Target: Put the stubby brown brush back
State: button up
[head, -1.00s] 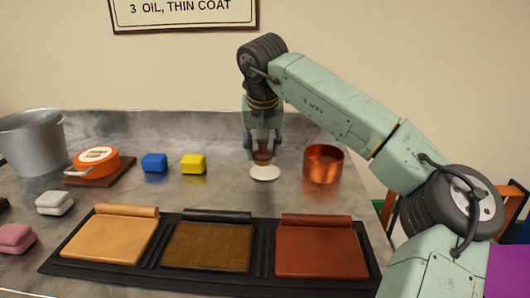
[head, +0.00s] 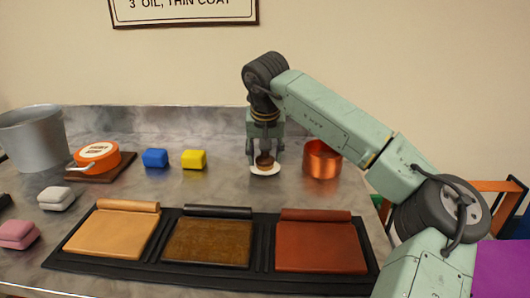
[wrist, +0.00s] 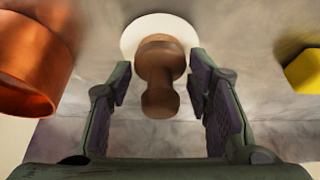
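The stubby brown brush (head: 264,160) stands upright on a small white dish (head: 265,171) on the grey bench. In the wrist view the brush (wrist: 160,95) has its rounded handle end toward me and its wider base over the white dish (wrist: 133,36). My gripper (head: 265,156) points down from above. Its fingers (wrist: 160,85) are open, one on each side of the brush, with a visible gap on both sides. The underside of the brush is hidden.
A copper pot (head: 322,160) stands close on the right. Yellow (head: 194,159) and blue (head: 155,158) blocks lie to the left, then an orange tin (head: 97,157) and a metal bucket (head: 33,138). A black tray (head: 155,275) with three leather pads lies in front.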

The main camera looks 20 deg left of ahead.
jog(key=shift+o, duration=1.3)
jog(key=shift+r, duration=0.15)
jog(key=v, duration=1.2)
